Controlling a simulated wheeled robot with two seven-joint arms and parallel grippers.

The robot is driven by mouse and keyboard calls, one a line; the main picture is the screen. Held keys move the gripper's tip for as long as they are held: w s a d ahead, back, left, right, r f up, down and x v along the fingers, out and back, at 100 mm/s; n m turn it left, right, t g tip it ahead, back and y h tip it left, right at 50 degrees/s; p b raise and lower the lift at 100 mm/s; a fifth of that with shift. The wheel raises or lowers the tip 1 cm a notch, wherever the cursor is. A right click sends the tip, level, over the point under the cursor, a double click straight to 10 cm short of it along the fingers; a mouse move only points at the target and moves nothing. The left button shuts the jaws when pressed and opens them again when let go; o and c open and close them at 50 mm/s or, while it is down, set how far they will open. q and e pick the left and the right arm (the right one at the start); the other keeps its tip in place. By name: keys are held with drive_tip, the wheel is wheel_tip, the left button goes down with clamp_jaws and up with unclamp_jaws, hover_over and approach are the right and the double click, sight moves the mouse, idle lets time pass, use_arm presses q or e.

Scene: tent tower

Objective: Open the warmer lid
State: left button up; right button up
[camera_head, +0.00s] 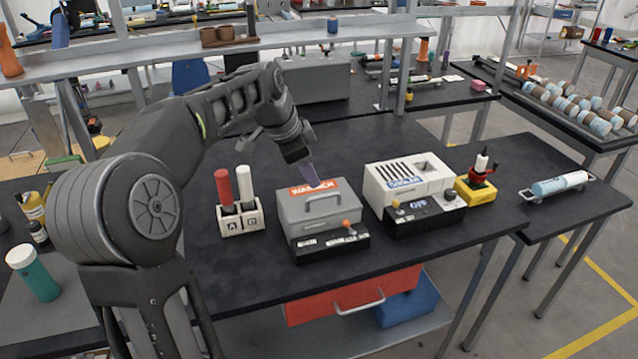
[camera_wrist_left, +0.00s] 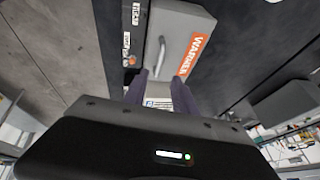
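The warmer (camera_head: 312,212) is a grey box with a black front panel on the dark table. Its lid looks shut, with a grey bar handle (camera_head: 323,198) and an orange WARMER label near the back edge. In the wrist view the warmer (camera_wrist_left: 172,22) and its handle (camera_wrist_left: 161,55) lie beyond the fingertips. My left gripper (camera_head: 312,177) reaches down over the back part of the lid, behind the handle; whether it touches the lid I cannot tell. In the wrist view its purple fingers (camera_wrist_left: 160,75) are apart, with nothing held between them. My right gripper is out of view.
A holder (camera_head: 240,218) with a red and a white cylinder stands left of the warmer. A white slotted device (camera_head: 410,180) stands close on its right, then a yellow base (camera_head: 475,192) with a red part. The table behind the warmer is mostly clear. A red drawer (camera_head: 355,295) hangs below.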

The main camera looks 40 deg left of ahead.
sight(323, 195)
use_arm(q)
drive_tip(key=shift+p+x, duration=0.65)
drive_tip(key=shift+x, duration=3.2)
drive_tip(key=shift+s, duration=0.1)
drive_tip(key=shift+d, duration=0.1)
clamp_jaws()
